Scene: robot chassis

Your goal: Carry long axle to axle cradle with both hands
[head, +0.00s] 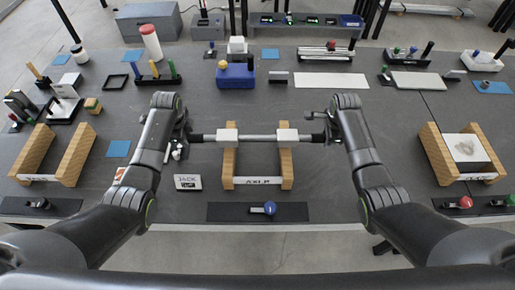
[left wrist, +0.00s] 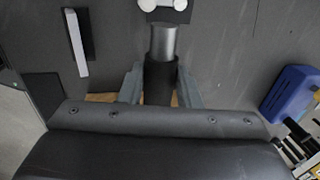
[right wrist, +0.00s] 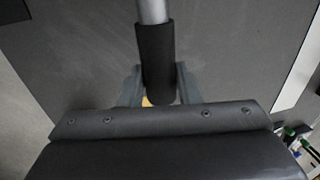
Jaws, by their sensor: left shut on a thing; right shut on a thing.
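The long axle (head: 257,137) is a silver rod with dark ends, held level across the middle of the table in the head view. Two white blocks, a left one (head: 228,138) and a right one (head: 287,138), sit along it. The axle cradle (head: 258,182), two wooden rails with a labelled white front bar, lies below the rod in the picture. I cannot tell whether the axle touches it. My left gripper (head: 188,138) is shut on the axle's left dark end (left wrist: 160,82). My right gripper (head: 327,138) is shut on its right dark end (right wrist: 157,60).
A similar wooden stand (head: 75,155) is at the left, and another (head: 437,155) at the right holds a pale plate. A small white label block (head: 188,182) is left of the cradle. A dark panel with a blue knob (head: 269,208) lies in front. Several fixtures stand along the back.

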